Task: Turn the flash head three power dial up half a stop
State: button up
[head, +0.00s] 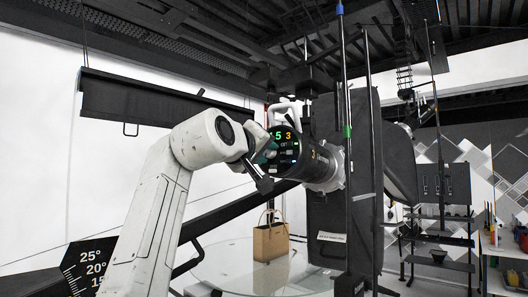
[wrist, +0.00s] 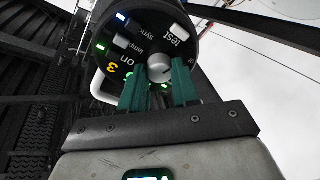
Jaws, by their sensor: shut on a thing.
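The flash head (head: 318,163) is a black cylinder marked 3, with a white handle on top. Its rear panel (head: 285,146) faces my arm and shows a green 5 and an orange 3; more of the display may be hidden by my gripper. In the wrist view the panel (wrist: 130,52) shows upside down with test, sync, lamp and on labels. The silver power dial (wrist: 159,65) sits low on it. My gripper (wrist: 160,78) has teal fingers shut on the dial, one on each side. In the head view my gripper (head: 264,154) hides the dial.
A brown paper bag (head: 270,240) stands on the glass turntable (head: 222,268) below. Vertical poles (head: 347,120) and a dark panel stand right of the flash head. A dark angle scale (head: 88,268) is at lower left.

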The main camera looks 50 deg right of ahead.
jog(key=shift+m+p, duration=0.45)
jog(key=shift+m, duration=0.35)
grip_shut()
jog(key=shift+m+g, duration=0.3)
jog(key=shift+m, duration=0.5)
jog(key=shift+w, duration=0.1)
jog(key=o, duration=1)
grip_release()
jog(key=b+v, duration=0.3)
jog(key=v, duration=0.7)
jog(key=shift+a+f, duration=0.3)
jog(key=shift+a, duration=0.1)
